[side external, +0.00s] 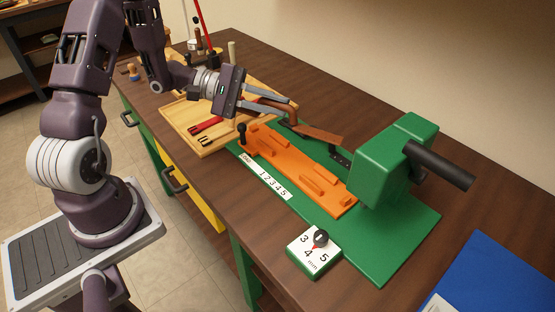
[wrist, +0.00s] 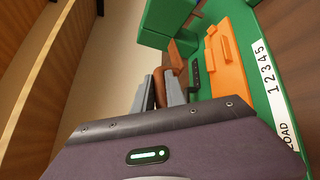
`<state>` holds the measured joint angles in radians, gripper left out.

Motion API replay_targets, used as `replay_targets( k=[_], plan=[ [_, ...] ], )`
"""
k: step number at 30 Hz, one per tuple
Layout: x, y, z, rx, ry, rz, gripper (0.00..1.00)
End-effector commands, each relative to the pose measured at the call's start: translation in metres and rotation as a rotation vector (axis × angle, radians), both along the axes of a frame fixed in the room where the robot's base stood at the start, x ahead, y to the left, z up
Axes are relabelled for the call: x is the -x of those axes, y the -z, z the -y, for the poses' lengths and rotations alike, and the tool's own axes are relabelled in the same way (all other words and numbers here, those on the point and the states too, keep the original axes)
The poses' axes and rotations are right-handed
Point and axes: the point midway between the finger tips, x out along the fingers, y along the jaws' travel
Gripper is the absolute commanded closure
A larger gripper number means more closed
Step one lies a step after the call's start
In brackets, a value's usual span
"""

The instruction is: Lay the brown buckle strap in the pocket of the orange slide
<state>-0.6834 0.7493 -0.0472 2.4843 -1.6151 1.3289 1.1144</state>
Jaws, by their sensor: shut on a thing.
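The brown buckle strap (side external: 318,133) is held by my gripper (side external: 286,109) in the side external view. Its curved end sits at the fingers, and its flat length reaches right, above the far edge of the orange slide (side external: 290,165). The orange slide lies on the green base and has raised blocks along its top; its pocket shows no strap in it. In the wrist view the strap (wrist: 176,56) shows at the grey fingers (wrist: 164,80), and the slide (wrist: 222,60) lies to the right. The exact grip point is partly hidden by the fingers.
A green machine head (side external: 390,160) with a black handle stands at the slide's right end. A thickness dial block (side external: 314,250) sits in front. A wooden tray (side external: 190,140) with red-handled tools lies left. A blue sheet (side external: 490,280) is at front right.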

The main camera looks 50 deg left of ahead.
Motion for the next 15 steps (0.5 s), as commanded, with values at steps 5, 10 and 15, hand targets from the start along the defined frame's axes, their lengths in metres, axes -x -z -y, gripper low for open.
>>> replay_targets(
  k=[5,10,15],
  plan=[
    [0.017,-0.004,0.000,-0.011,0.043,-0.018,1.00],
    [0.074,0.027,0.006,-0.019,0.203,-0.034,1.00],
    [0.124,0.040,0.015,-0.003,0.341,-0.013,1.00]
  ],
)
